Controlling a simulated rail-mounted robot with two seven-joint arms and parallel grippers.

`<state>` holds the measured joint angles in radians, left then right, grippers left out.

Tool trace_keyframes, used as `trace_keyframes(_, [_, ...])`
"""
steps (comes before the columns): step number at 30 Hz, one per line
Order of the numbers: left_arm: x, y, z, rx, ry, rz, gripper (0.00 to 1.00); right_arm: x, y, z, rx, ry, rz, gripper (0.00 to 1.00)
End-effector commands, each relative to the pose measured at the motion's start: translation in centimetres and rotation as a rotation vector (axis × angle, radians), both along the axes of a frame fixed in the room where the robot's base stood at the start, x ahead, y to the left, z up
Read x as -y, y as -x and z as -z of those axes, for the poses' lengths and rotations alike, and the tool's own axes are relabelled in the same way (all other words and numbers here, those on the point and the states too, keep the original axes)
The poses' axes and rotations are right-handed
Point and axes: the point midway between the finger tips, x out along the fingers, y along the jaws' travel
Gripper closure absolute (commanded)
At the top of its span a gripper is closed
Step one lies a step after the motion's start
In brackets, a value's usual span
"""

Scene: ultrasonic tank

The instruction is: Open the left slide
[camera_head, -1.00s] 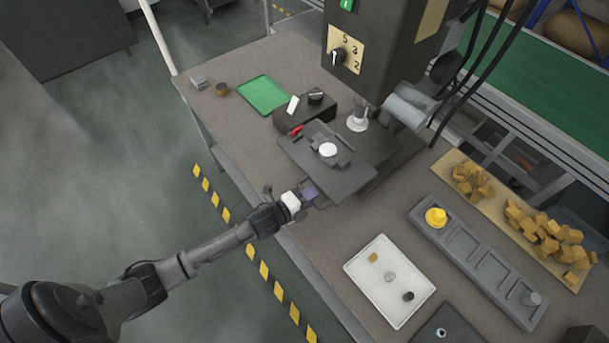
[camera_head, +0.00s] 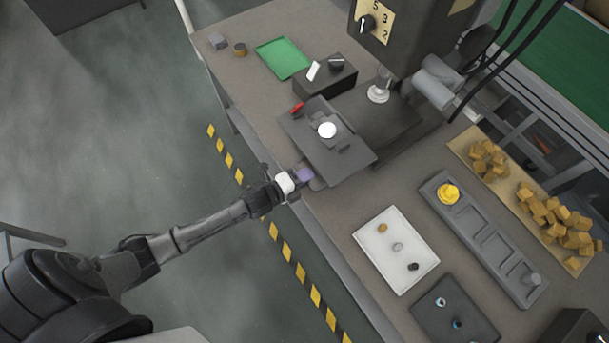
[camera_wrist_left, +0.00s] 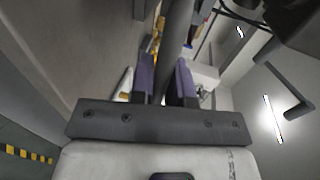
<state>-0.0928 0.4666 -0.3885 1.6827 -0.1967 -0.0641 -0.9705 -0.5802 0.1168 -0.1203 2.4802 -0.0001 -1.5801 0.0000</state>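The slide is a dark grey plate (camera_head: 350,165) on the front of the machine, with a raised block and a white round piece (camera_head: 326,130) on top. My left gripper (camera_head: 304,176) reaches in from the left at the slide's near edge. In the left wrist view its two purple fingers (camera_wrist_left: 167,80) lie on either side of a dark grey bar-like part and appear closed on it. The exact contact is partly hidden. My right gripper is not in view.
A white tray (camera_head: 370,260), a grey slotted holder (camera_head: 470,225) and a board of brown blocks (camera_head: 480,180) lie to the right.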

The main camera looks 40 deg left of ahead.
Motion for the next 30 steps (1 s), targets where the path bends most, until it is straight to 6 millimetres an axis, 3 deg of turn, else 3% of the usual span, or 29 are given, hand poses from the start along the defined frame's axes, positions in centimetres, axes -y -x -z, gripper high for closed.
trace_keyframes(7, [0.0, 0.0, 0.0, -0.001, 0.0, 0.0, 0.59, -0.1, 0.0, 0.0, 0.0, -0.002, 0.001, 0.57])
trace_keyframes(20, [-0.1, 0.2, 0.0, -0.001, 0.0, 0.0, 0.59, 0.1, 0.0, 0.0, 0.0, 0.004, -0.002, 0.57])
trace_keyframes(26, [-0.9, 2.5, -0.4, -0.003, -0.001, 0.0, 0.59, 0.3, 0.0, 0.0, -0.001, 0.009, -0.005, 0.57])
trace_keyframes(30, [-1.9, 5.2, -1.0, -0.004, -0.001, 0.001, 0.59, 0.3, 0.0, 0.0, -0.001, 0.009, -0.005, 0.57])
